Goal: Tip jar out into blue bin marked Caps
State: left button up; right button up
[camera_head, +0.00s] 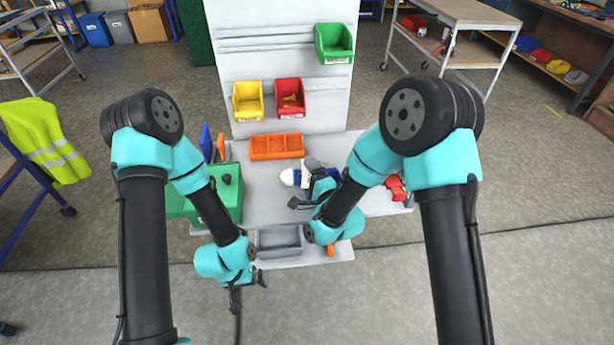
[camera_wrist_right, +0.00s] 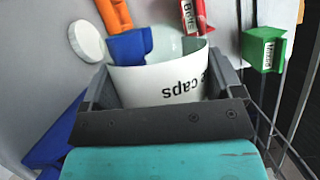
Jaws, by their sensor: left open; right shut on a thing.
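In the head view, my right gripper (camera_head: 315,185) is low over the grey table, and the arm hides most of the jar. A blue piece (camera_wrist_right: 130,45) shows at the jar's rim; I cannot tell whether it is inside or behind. No Caps label is readable on any blue bin. My left gripper (camera_head: 248,284) is open and empty near the table's front edge.
An orange tray (camera_head: 277,146) stands at the table's back, below a panel with yellow (camera_head: 248,100), red (camera_head: 290,98) and green (camera_head: 334,43) bins. A green box (camera_head: 232,200) is at left, a grey tray (camera_head: 279,238) in front. Red items (camera_head: 396,188) lie at right.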

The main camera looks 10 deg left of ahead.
jog(key=m+t, duration=0.1)
jog(key=m, duration=0.1)
jog(key=d+r+m, duration=0.1)
jog(key=m, duration=0.1)
jog(key=d+m+t, duration=0.1)
jog(key=m, duration=0.2)
jog(key=shift+w+d+r+t, duration=0.25)
jog(key=shift+w+r+t, duration=0.05)
jog(key=shift+w, duration=0.05)
dwell(0.4)
notch_tip(320, 180, up, 2)
jog(key=shift+f, duration=1)
jog(key=shift+r, duration=1)
jog(key=shift+f, duration=0.1)
jog(key=shift+f, duration=0.95)
